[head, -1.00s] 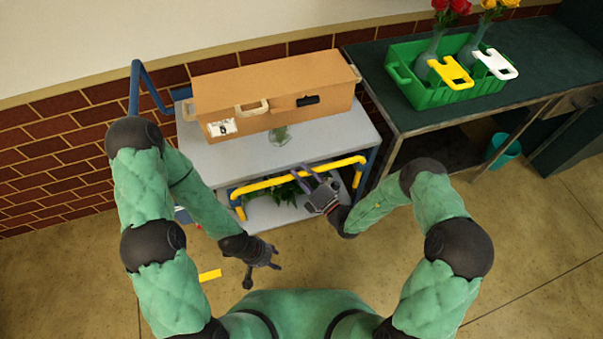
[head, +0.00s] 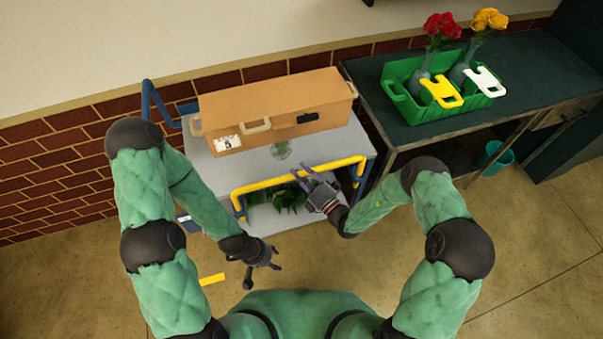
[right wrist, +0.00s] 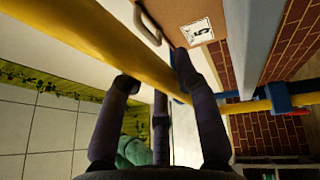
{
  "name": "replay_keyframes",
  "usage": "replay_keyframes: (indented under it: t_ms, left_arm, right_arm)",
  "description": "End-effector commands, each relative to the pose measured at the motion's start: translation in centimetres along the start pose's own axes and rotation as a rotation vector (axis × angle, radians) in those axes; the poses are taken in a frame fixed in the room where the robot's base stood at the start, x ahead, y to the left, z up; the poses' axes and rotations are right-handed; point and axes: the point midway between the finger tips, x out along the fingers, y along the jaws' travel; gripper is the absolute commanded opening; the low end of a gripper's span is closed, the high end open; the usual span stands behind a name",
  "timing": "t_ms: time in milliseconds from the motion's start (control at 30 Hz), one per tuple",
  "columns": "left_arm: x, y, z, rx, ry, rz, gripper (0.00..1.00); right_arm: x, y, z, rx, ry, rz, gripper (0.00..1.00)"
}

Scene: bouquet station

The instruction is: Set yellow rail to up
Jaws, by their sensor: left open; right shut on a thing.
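The yellow rail (head: 275,180) is a bent bar across the front of the grey cart (head: 215,165). It is level with the cart's top front edge, its ends turning down to blue posts. My right gripper (head: 304,175) is shut on the rail near its middle. In the right wrist view the rail (right wrist: 95,40) runs diagonally between the fingers (right wrist: 158,85). My left gripper (head: 263,270) is open and empty, below and left of the rail, apart from the cart.
Green leaves (head: 290,197) lie on the lower shelf. A green crate (head: 405,107) with vased roses stands on the right table. A yellow strip (head: 212,279) lies on the floor.

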Motion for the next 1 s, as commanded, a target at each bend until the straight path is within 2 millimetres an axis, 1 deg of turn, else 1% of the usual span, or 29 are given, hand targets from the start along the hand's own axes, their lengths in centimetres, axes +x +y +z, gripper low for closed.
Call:
replay_keyframes:
  t_ms: [33, 300, 400, 700, 733, 767, 800, 833, 1000]
  left_arm:
    - [-1.1, 0.4, 0.0, 0.000, 0.000, 0.000, 0.47]
    - [-3.8, 1.3, 0.1, 0.000, 0.000, 0.000, 0.47]
    - [-4.1, 1.5, 0.2, 0.000, 0.000, 0.000, 0.47]
    - [-4.0, 1.4, 0.2, 0.000, 0.000, 0.000, 0.47]
    - [-4.0, 1.4, 0.2, 0.000, 0.000, 0.000, 0.47]
    - [-4.0, 1.4, 0.2, 0.000, 0.000, 0.000, 0.47]
    - [-4.0, 1.4, 0.2, 0.000, 0.000, 0.000, 0.47]
    - [-4.0, 1.4, 0.2, 0.000, 0.000, 0.000, 0.47]
    - [-4.0, 1.4, 0.2, 0.000, 0.000, 0.000, 0.47]
  right_arm:
    - [0.4, 1.4, 0.3, -0.006, -0.001, 0.007, 0.00]
    - [0.9, 4.6, 0.6, -0.007, -0.001, 0.008, 0.00]
    - [1.0, 5.0, 0.6, -0.007, -0.001, 0.007, 0.00]
    - [1.1, 5.1, 0.7, -0.009, -0.001, 0.012, 0.00]
    - [1.1, 5.1, 0.7, -0.009, -0.001, 0.012, 0.34]
    - [1.1, 5.1, 0.7, -0.009, -0.001, 0.013, 0.42]
    - [1.1, 5.1, 0.7, -0.009, -0.001, 0.013, 0.54]
    - [1.1, 5.1, 0.7, -0.009, -0.001, 0.012, 0.56]
    - [1.0, 4.9, 0.5, -0.005, -0.001, 0.007, 0.56]
